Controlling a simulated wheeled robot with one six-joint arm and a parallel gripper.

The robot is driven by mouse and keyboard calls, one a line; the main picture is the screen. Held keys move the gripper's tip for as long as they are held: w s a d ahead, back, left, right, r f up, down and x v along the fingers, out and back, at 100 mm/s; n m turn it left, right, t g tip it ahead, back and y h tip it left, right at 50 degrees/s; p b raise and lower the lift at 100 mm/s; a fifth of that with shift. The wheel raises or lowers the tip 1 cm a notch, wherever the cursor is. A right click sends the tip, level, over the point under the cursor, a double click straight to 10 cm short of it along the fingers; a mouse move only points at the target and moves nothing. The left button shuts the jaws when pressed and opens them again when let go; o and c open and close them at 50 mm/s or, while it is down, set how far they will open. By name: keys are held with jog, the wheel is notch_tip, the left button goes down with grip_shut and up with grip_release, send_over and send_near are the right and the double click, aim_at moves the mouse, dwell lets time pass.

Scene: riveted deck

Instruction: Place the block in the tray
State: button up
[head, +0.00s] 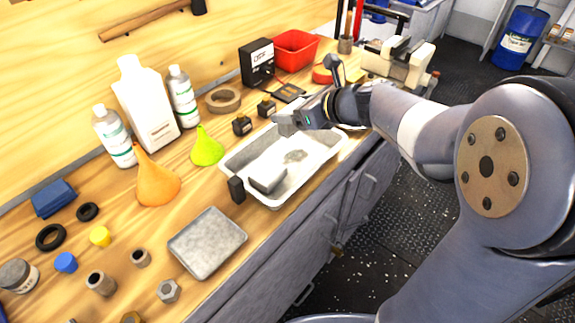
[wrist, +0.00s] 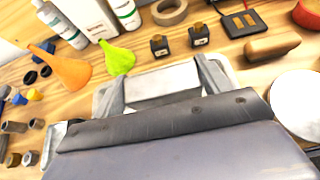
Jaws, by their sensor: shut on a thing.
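My gripper (head: 287,123) is over the back side of the white tray (head: 236,158). In the wrist view its two fingers (wrist: 162,88) are shut on a pale grey block (wrist: 160,84), held between them. In the head view the block can hardly be told apart from the grey fingers. The tray's white rim shows behind the fingers in the wrist view. Whether the held block touches the tray cannot be told.
An orange funnel (head: 157,182), a green funnel (head: 207,148) and white bottles (head: 146,103) stand behind and left. Two small dark boxes (head: 242,125) sit behind the tray. A pale round thing (wrist: 302,104) is to the right.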

notch_tip(320, 180, down, 9)
jog(key=b, duration=0.2)
jog(key=shift+f+b, duration=0.2)
jog(key=shift+b, duration=0.2)
jog(key=shift+f, duration=0.25)
jog(key=o, duration=1.3)
jog(key=shift+c, duration=0.2)
jog(key=shift+r, duration=0.15)
jog(key=shift+s+d+r, duration=0.1)
jog(key=shift+r, duration=0.15)
jog(key=p+v, duration=0.1)
jog(key=v, duration=1)
jog(key=shift+s+d+p, duration=0.2)
jog(key=shift+d+p, duration=0.05)
jog(key=shift+p, duration=0.15)
